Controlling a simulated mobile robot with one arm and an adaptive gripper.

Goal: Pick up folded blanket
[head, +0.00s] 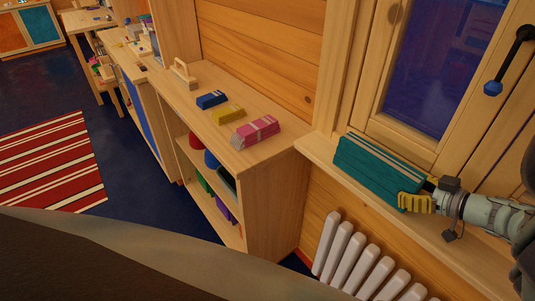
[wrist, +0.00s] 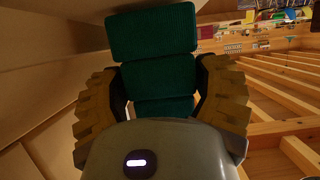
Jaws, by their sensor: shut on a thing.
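The folded blanket (head: 372,172) is teal with pale stripes. It lies along the wooden window sill (head: 320,150) at the right of the head view. My gripper (head: 418,203), with yellow ribbed fingers, is at the blanket's right end, next to the window. In the wrist view the teal blanket (wrist: 155,75) runs between the two yellow fingers of my gripper (wrist: 162,100), which press on its sides. The gripper is shut on the blanket. Whether the blanket is clear of the sill cannot be told.
A white radiator (head: 365,258) is below the sill. Left of it stands a wooden shelf unit (head: 270,160) with pink, yellow and blue folded items and a wooden-handled object on top. A window with a dark handle (head: 493,88) is behind the gripper. A red striped rug (head: 55,165) lies on the floor.

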